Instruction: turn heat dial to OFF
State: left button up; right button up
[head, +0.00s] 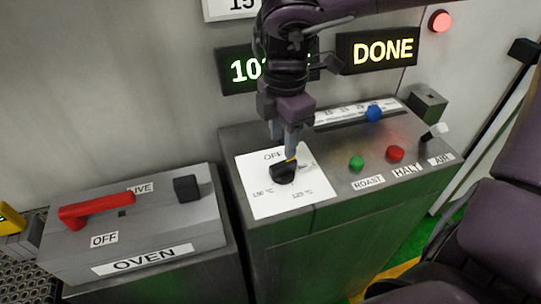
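The heat dial (283,173) is a black knob on a white plate (270,203), on top of the grey console. The plate is marked OFF at its upper edge, with temperature marks at the lower left, lower right and right. My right gripper (291,152) points down at the dial from above, its fingertips at the knob's upper edge. The fingers look close together; whether they grip the knob is unclear. The gripper partly covers the plate, and the knob's exact pointing direction is hard to read. My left gripper is not in view.
Right of the dial are a green ROAST button (356,163), a red HALT button (395,153), a blue knob (374,113) and a white-tipped AIR lever (436,131). The OVEN box (150,232) with a red handle (95,207) stands left. A DONE display (384,50) is behind.

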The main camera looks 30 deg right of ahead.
aim_at(283, 163)
jog(key=f, duration=0.4)
jog(key=shift+s+d+f+p, duration=0.1)
jog(key=shift+s+d+p, duration=0.15)
jog(key=shift+s+p, duration=0.05)
jog(key=shift+w+a+f, duration=0.15)
jog(key=shift+f, duration=0.75)
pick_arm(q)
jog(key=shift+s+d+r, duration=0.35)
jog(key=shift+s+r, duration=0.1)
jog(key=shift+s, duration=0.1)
pick_arm(e)
grip_shut()
